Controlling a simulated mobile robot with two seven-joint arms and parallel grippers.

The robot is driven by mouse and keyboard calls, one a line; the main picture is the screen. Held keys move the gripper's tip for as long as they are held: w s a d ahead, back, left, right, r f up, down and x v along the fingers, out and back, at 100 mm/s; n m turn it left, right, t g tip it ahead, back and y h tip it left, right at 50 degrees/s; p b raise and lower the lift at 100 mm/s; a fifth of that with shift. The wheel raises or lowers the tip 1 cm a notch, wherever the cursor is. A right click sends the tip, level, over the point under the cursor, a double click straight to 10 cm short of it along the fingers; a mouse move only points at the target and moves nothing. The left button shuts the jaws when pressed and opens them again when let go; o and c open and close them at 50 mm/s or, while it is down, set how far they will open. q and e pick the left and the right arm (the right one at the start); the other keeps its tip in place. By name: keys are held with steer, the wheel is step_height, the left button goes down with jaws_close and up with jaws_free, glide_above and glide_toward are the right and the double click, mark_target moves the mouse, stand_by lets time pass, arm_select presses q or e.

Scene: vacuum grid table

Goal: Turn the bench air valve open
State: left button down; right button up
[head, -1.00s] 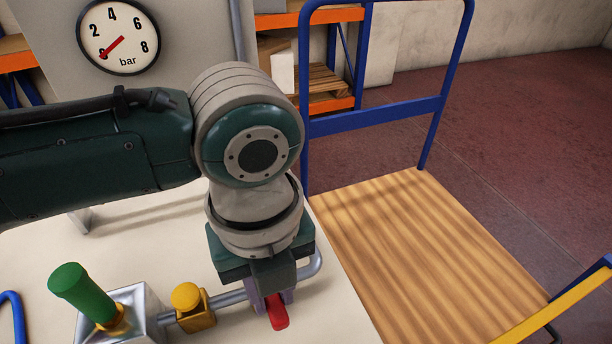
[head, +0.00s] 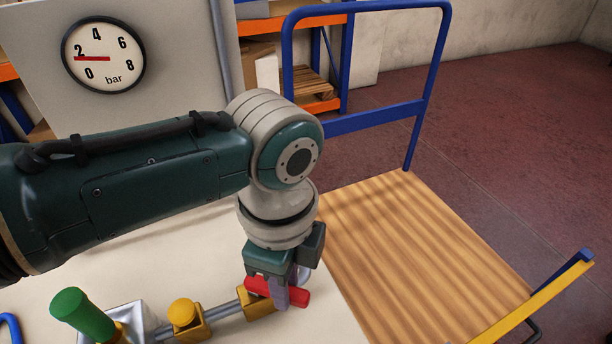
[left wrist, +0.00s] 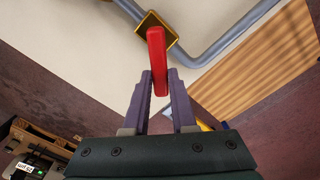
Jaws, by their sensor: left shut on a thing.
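The valve's red handle (head: 298,297) sits on a brass valve body (head: 256,304) in the grey pipe at the bench's right part. My left gripper (head: 290,298) is shut on the red handle, with one purple finger on each side of it. In the left wrist view the handle (left wrist: 157,62) runs from the brass body (left wrist: 154,30) down between the fingers (left wrist: 160,98). In the head view the handle lies slanted, roughly along the pipe line. The round gauge (head: 103,55) on the panel has its red needle near 2 bar. My right gripper is not in view.
A yellow knob on a brass block (head: 190,325) and a green-handled fitting (head: 84,314) stand along the pipe to the left. A wooden-decked trolley with a blue frame (head: 420,240) stands right of the bench. A shelf rack is behind.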

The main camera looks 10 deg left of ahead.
arm_select(q)
steer(key=w+n, duration=0.1)
steer(key=n, duration=0.3)
steer(key=shift+w+n, duration=0.3)
steer(key=shift+w, duration=0.1)
steer(key=shift+w+a+n, duration=0.2)
steer(key=shift+w+n, duration=0.15)
steer(key=shift+n, duration=0.55)
steer(key=shift+w+a+n, duration=0.15)
steer(key=shift+w+n, duration=0.2)
steer(key=shift+n, duration=0.55)
steer(key=c, duration=0.7)
jaws_free()
step_height(320, 180, up, 10)
steer(key=p, duration=0.3)
steer(key=shift+p, duration=0.3)
